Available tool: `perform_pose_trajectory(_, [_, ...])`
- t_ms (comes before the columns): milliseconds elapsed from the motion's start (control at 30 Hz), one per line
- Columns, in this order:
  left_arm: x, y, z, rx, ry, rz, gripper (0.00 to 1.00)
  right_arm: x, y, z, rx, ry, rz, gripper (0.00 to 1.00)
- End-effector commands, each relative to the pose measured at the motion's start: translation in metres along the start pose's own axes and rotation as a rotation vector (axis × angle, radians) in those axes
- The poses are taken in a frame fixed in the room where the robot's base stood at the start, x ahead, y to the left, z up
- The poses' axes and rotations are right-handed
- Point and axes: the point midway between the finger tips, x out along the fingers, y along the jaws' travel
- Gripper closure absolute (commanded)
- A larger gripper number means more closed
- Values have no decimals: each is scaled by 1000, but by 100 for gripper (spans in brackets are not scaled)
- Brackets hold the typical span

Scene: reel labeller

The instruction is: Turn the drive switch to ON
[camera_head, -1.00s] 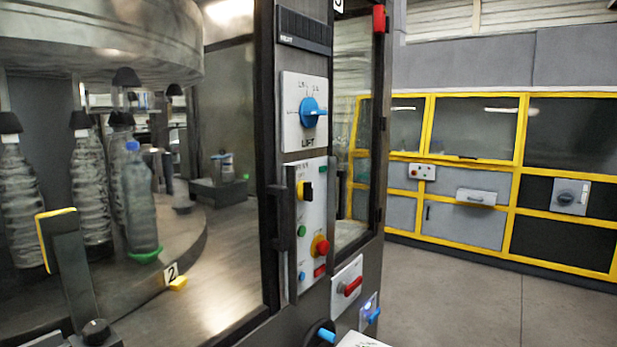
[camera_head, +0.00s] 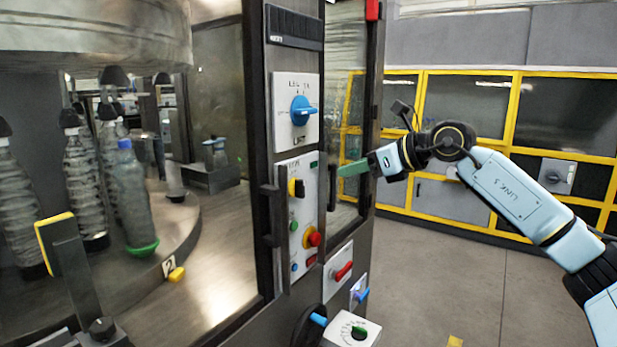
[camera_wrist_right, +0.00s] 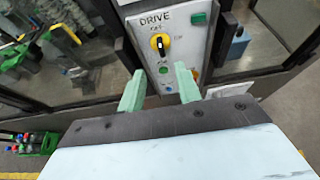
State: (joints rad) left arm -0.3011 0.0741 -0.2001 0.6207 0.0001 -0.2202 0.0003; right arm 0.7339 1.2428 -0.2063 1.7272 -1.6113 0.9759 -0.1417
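The drive switch is a black rotary knob with a yellow part (camera_head: 296,188) on the white control panel of the machine post. In the right wrist view the drive switch (camera_wrist_right: 160,43) sits under the word DRIVE, ahead of the fingers. My right gripper (camera_head: 352,169) is to the right of the panel in the head view, with its green fingers pointing toward it. In the right wrist view the two green fingers of the right gripper (camera_wrist_right: 158,88) stand apart with nothing between them. The knob is apart from the fingers. My left gripper is not in view.
Above the panel is a blue LIFT knob (camera_head: 303,110). Below the switch are a red button on yellow (camera_head: 312,237) and a red handle (camera_head: 343,271). Bottles (camera_head: 132,200) stand behind the machine's window at left. The floor at right (camera_head: 440,280) is mostly clear.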

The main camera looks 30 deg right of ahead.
Motion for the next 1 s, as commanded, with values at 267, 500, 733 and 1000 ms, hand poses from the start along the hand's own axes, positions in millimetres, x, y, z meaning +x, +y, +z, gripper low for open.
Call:
perform_pose_trajectory(267, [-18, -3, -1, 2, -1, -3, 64, 50, 2, 3, 7, -3, 9, 66])
perform_pose_trajectory(500, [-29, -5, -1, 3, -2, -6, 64, 99, 2, 2, 9, -3, 7, 66])
perform_pose_trajectory(733, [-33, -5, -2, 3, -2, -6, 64, 124, 1, 0, 7, -2, 5, 66])
perform_pose_trajectory(1000, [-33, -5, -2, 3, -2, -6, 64, 129, 1, -1, 6, -1, 4, 66])
